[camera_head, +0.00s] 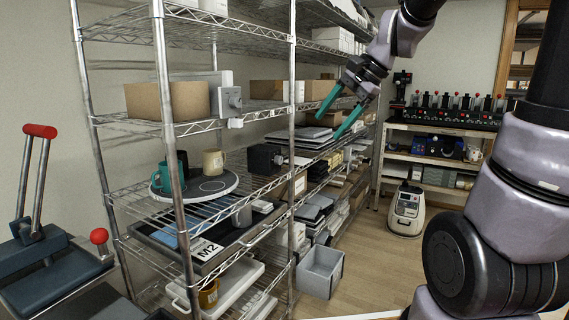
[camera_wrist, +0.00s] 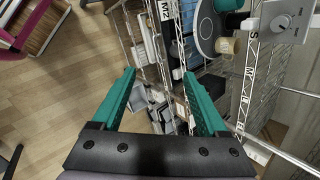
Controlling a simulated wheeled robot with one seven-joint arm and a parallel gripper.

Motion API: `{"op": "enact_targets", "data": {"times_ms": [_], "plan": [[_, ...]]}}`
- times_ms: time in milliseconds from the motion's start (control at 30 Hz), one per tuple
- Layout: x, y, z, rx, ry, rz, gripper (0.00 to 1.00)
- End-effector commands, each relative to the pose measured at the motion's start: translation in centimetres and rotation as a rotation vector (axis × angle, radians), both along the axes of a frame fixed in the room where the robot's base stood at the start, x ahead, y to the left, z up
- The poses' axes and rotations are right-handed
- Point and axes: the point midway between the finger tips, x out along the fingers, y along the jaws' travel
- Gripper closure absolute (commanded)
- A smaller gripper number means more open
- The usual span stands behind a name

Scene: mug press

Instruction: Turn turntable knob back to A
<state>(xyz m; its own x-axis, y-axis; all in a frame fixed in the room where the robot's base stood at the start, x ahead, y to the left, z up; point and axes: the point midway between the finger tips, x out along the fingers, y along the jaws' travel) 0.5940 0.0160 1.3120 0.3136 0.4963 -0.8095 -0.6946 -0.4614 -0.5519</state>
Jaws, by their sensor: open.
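A grey control box (camera_head: 222,92) with a round knob (camera_head: 235,98) on its front stands on an upper level of the wire shelf. In the wrist view the box's face and knob (camera_wrist: 281,22) show at the top right; the setting and the letters are too small to read. The round grey turntable (camera_head: 212,188) sits one level below, carrying a teal mug (camera_head: 181,160) and a beige mug (camera_head: 213,162). My gripper (camera_head: 329,127) is open and empty, with teal fingers, right of the box and apart from it. It also shows in the wrist view (camera_wrist: 159,73).
Cardboard boxes (camera_head: 187,100) flank the control box. Metal shelf posts (camera_head: 292,110) stand between levels. A press with red-tipped levers (camera_head: 40,131) is at the left. A grey bin (camera_head: 320,271) is on the floor. The wooden floor (camera_head: 370,260) beside the shelf is partly clear.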

Motion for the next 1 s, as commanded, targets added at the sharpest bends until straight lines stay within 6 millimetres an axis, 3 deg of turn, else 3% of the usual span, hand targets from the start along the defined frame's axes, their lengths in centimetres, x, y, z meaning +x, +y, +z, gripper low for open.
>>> {"op": "enact_targets", "data": {"times_ms": [33, 233, 500, 800, 1000], "plan": [[2.0, 0.6, -0.8, 0.067, 0.064, -0.044, 0.23], [9.5, 3.2, -3.3, 0.358, 0.307, -0.235, 0.23], [20.1, 4.5, -8.5, 0.764, 0.642, -0.506, 0.23], [31.0, 2.1, -17.2, 1.237, 0.995, -0.805, 0.23], [34.9, -0.2, -21.9, 1.459, 1.137, -0.932, 0.23]]}}
